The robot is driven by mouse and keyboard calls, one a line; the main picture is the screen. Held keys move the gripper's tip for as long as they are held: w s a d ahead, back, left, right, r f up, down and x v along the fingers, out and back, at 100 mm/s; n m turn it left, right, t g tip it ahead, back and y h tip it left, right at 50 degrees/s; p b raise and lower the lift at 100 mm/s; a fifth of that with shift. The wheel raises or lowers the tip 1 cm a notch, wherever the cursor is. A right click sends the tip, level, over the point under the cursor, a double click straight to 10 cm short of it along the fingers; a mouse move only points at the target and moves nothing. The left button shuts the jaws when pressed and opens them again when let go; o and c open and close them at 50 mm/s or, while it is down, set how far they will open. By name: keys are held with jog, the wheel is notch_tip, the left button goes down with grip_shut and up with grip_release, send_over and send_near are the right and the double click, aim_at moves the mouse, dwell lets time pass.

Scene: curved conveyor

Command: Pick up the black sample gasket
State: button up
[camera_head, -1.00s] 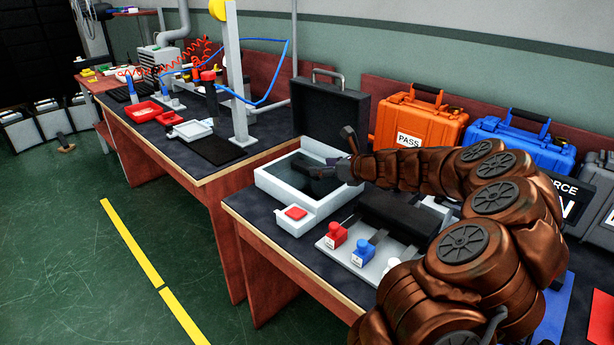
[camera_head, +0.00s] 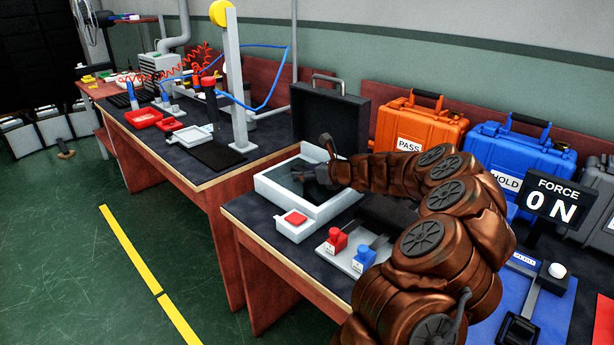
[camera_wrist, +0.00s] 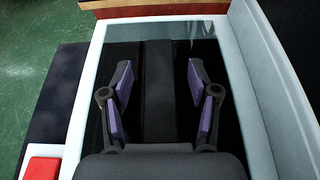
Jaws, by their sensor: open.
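My gripper (camera_head: 308,174) is over the white open-lidded box (camera_head: 270,200) with a glassy dark top. In the wrist view my gripper (camera_wrist: 160,80) is open, its two purple-padded fingers apart above the glassy surface, with the box's white rim (camera_wrist: 235,60) around it. A dark band (camera_wrist: 160,60) runs between the fingers; I cannot tell whether it is a thing on the glass or a reflection. I cannot make out the black sample gasket with certainty in either view.
A red button (camera_head: 296,217) sits at the box's front corner. Red (camera_head: 336,240) and blue (camera_head: 363,257) knobs are in front. An orange PASS case (camera_head: 415,125), a blue HOLD case (camera_head: 520,150) and a FORCE display reading 0 N (camera_head: 556,200) are at right.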

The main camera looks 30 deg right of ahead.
grip_shut()
dwell(0.5)
